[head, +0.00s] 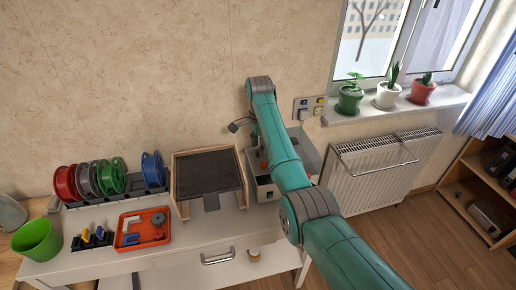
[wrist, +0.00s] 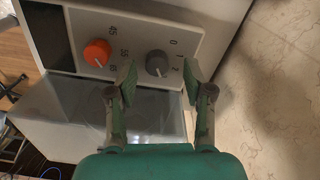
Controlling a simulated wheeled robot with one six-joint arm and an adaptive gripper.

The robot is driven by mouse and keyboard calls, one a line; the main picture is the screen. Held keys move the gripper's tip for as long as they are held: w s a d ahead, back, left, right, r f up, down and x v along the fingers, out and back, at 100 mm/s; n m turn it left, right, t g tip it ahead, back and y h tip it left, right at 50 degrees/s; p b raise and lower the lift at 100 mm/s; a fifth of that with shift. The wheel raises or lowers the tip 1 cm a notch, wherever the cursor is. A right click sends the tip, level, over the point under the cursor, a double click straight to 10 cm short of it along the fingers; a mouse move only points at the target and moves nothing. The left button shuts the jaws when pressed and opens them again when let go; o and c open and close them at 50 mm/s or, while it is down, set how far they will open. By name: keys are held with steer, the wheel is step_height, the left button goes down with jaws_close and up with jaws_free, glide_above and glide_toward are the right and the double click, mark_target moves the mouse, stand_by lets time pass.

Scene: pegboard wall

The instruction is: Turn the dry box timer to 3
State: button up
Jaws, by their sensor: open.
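The dry box (head: 262,190) stands at the right end of the white bench, partly behind my arm in the head view. In the wrist view its light control panel (wrist: 133,38) carries a grey timer knob (wrist: 157,63) with the marks 0, 1 and 2 visible beside it. The mark 3 is not readable, and I cannot tell where the knob points. My gripper (wrist: 160,73) is open, its fingertips on either side of the grey knob, with gaps visible. I cannot tell its depth relative to the knob.
An orange knob (wrist: 97,53) with larger numbers sits beside the grey one. A dark-topped printer-like frame (head: 208,172), an orange tray (head: 142,229), a spool rack (head: 112,190) and a green cup (head: 37,240) occupy the bench. The wall is close behind the box.

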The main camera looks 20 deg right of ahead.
step_height(320, 180, up, 11)
stand_by(0.3)
steer(key=shift+w+f, duration=0.1)
